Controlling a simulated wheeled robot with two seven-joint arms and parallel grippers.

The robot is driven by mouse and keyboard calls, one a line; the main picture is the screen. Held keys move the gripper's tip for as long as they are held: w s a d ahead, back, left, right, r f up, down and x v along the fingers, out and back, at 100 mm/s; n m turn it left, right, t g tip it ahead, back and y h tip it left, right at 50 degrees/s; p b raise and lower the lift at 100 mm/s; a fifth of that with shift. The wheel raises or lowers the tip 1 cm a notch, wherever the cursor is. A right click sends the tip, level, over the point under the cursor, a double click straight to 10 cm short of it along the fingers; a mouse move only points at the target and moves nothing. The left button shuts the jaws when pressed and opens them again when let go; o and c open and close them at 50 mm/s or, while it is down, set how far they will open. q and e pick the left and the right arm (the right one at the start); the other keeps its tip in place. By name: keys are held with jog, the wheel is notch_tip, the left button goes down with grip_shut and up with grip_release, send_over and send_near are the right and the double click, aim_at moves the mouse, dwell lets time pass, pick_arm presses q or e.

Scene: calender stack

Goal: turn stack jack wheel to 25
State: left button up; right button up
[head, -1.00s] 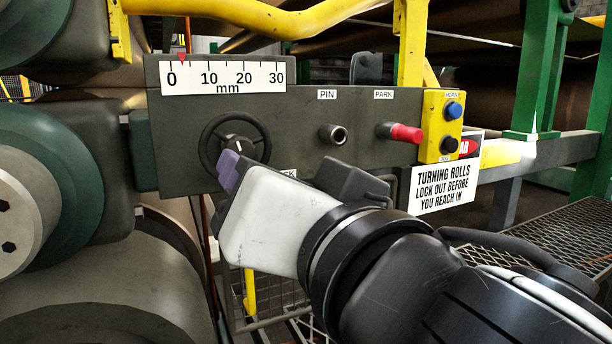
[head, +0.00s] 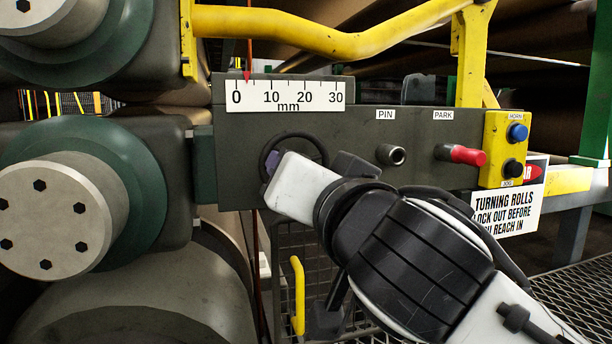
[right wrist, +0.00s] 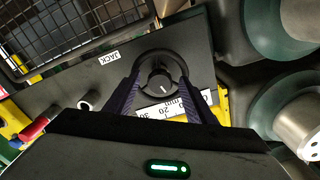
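The black jack wheel (head: 318,150) is on the front of the dark grey box, below the white mm scale (head: 285,96). The scale's red pointer (head: 247,76) stands just right of 0, short of 10. My right gripper (head: 270,164) is at the wheel and hides its lower part in the head view. In the right wrist view, the wheel's hub (right wrist: 160,84) shows between the two dark purple fingers of that gripper (right wrist: 160,82). The fingers are apart, one on each side of the wheel; I cannot tell if they touch the rim. My left gripper is not in view.
Right of the wheel are the PIN socket (head: 390,154), the red PARK handle (head: 468,155) and a yellow button box (head: 503,148). A warning sign (head: 508,208) hangs below. Large rolls stand at left, with a yellow rail (head: 330,32) above.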

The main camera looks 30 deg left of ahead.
jog(key=c, duration=1)
jog(key=shift+n+p, duration=0.3)
jog(key=shift+p, duration=0.05)
pick_arm(q)
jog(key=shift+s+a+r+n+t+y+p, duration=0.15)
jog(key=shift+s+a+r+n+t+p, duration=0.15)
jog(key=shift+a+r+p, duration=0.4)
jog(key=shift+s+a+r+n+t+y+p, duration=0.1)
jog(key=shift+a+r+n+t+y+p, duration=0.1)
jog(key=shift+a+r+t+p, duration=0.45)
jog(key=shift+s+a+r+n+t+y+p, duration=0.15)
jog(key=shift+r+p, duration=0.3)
jog(key=shift+p, duration=0.55)
pick_arm(e)
jog(key=shift+w+d+n, duration=0.1)
jog(key=shift+n, duration=3.1)
jog(key=o, duration=1.1)
jog(key=shift+c, duration=0.2)
